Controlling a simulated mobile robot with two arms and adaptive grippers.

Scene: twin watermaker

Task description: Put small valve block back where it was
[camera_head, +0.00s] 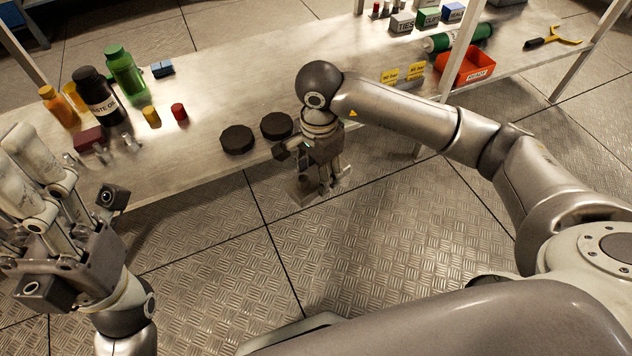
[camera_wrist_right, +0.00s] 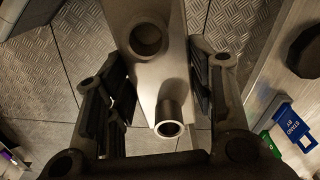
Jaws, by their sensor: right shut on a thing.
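The small valve block is a bare metal block with two round ports. In the right wrist view the valve block (camera_wrist_right: 148,80) sits between the fingers of my right gripper (camera_wrist_right: 165,78), which is shut on it. In the head view the right gripper (camera_head: 325,178) points down past the front edge of the bench and holds the block (camera_head: 303,192) over the floor, partly hidden by the fingers. My left gripper (camera_head: 38,165) is raised at the left edge in front of the bench; its fingertips do not show clearly enough to tell their opening.
The bench (camera_head: 215,80) has two black discs (camera_head: 237,139) near its front edge. A dark bottle (camera_head: 97,95), a green bottle (camera_head: 125,72) and small fittings stand at left. A red bin (camera_head: 466,68), labelled blocks (camera_head: 402,24) and a yellow-handled tool (camera_head: 555,38) are at right.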

